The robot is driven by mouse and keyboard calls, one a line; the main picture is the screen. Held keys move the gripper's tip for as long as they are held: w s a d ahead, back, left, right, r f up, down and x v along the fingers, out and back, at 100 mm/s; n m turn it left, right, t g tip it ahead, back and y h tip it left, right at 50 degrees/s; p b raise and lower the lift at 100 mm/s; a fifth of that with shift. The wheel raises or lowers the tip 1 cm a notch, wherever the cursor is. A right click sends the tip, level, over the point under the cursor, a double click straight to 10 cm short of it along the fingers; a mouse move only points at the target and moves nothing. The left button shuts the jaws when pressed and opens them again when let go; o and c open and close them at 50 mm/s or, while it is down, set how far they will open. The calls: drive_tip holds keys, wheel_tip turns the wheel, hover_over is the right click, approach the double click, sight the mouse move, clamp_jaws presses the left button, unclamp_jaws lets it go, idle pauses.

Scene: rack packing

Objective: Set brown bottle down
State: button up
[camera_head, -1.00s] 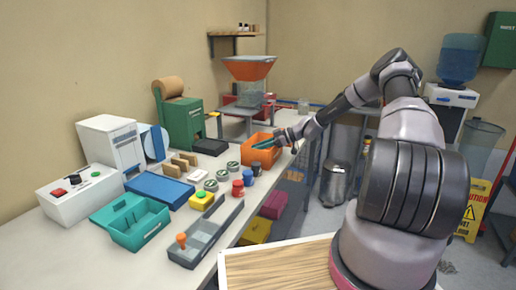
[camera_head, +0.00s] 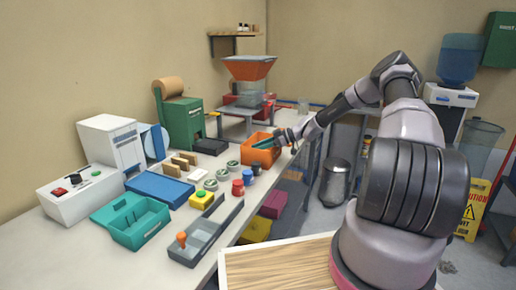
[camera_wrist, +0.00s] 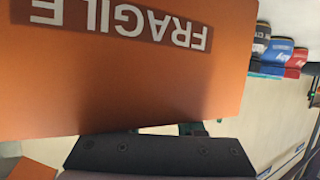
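I cannot make out a brown bottle in either view. My gripper (camera_head: 279,138) is at the right end of an orange box (camera_head: 258,157) at the far end of the bench. A teal thing (camera_head: 268,145) shows at the box's top, and what lies inside is mostly hidden. In the wrist view, an orange surface (camera_wrist: 130,85) with an upside-down FRAGILE label fills much of the picture. A dark part of my gripper with screws spans the bottom of that view. The frames do not show whether my gripper is open, or whether it holds anything.
Small red, blue and dark jars (camera_head: 248,177) stand in front of the orange box. A teal bin (camera_head: 140,241), a grey tray (camera_head: 187,256) and a blue panel (camera_head: 160,190) lie nearer. A green machine (camera_head: 182,122) and an orange hopper (camera_head: 249,68) stand behind.

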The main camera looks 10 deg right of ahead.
drive_tip(key=shift+s+f, duration=0.25)
drive_tip(key=shift+f, duration=0.25)
drive_tip(key=shift+r, duration=0.3)
drive_tip(key=r+v, duration=0.1)
drive_tip(key=v, duration=1.1)
drive_tip(key=s+a+r+m+g+h, duration=0.1)
drive_tip(key=s+a+r+m+h, duration=0.3)
drive_tip(key=s+r, duration=0.5)
drive_tip(key=s+a+r+m+h, duration=0.2)
drive_tip(key=s+r+m+h, duration=0.3)
drive_tip(key=r, duration=0.5)
drive_tip(key=s+r+m+t, duration=0.1)
drive_tip(key=s+r+m, duration=0.2)
drive_tip(key=s, duration=0.5)
drive_tip(key=s+r+m+t+h, duration=0.1)
drive_tip(key=s+r+m+t, duration=0.1)
drive_tip(key=s+r+m, duration=0.2)
drive_tip(key=s+r+m+t+h, duration=0.1)
drive_tip(key=s+r+m+t, duration=0.1)
drive_tip(key=s+r, duration=0.4)
drive_tip(key=s+d+m, duration=0.1)
drive_tip(key=s, duration=0.4)
drive_tip(key=shift+s+m, duration=0.3)
drive_tip(key=shift+m, duration=0.1)
